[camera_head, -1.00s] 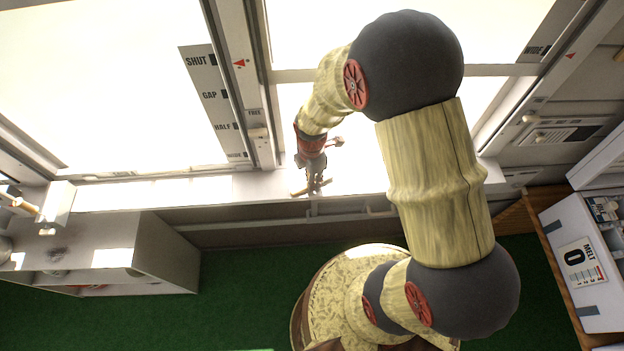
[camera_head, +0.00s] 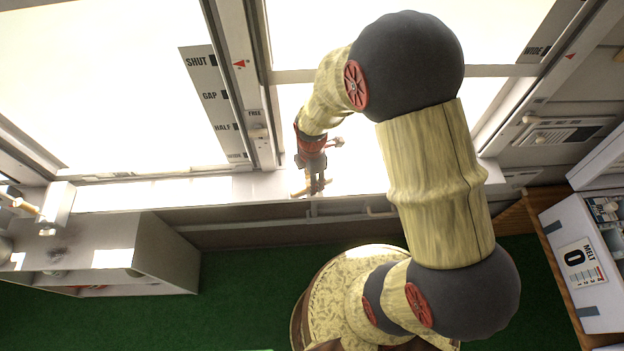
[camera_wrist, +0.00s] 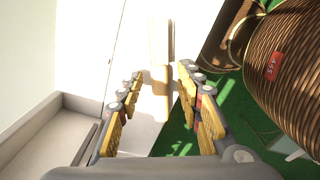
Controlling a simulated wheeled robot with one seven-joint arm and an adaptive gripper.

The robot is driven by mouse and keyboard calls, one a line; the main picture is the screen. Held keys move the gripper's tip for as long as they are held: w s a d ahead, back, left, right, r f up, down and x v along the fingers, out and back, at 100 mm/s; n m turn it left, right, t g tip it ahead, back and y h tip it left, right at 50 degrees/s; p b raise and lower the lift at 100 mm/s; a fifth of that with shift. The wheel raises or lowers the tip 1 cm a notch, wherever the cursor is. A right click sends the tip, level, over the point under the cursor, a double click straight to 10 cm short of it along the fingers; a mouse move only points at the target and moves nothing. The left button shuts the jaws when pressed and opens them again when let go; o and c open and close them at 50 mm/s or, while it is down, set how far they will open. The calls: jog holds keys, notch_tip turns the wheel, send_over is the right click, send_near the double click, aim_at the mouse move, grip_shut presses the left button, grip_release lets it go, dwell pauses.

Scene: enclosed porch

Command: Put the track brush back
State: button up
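The track brush, with a pale wooden handle (camera_wrist: 161,100) and a cream upper part (camera_wrist: 158,42), lies on the white sill in the wrist view. My gripper (camera_wrist: 161,76) is open, with its yellow-padded fingers on either side of the handle and gaps visible between. In the head view my gripper (camera_head: 315,188) is low over the sill's front edge. A short piece of the wooden handle (camera_head: 299,192) shows left of the fingertips; the rest is hidden or lost in glare.
The bright sill (camera_head: 215,190) runs below tall sliding windows. A white cabinet (camera_head: 170,250) stands at left, with a wooden peg (camera_head: 25,206) near a white block above it. A white box with a "MELT 0" card (camera_head: 582,262) is at right. A brown woven rounded object (camera_wrist: 285,65) fills the wrist view's right side.

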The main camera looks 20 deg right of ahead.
jog(key=s+r+m+t+p, duration=0.25)
jog(key=r+m, duration=0.55)
jog(key=r, duration=1.8)
jog(key=s+r+m+t, duration=0.3)
jog(key=s+r+m, duration=0.7)
jog(key=s+m, duration=0.1)
jog(key=shift+s+r+b, duration=0.25)
jog(key=shift+r+b, duration=0.1)
jog(key=shift+r, duration=0.05)
jog(key=shift+f, duration=0.15)
notch_tip(320, 180, down, 5)
jog(key=b, duration=0.5)
jog(key=shift+f+b, duration=0.2)
jog(key=shift+b, duration=0.1)
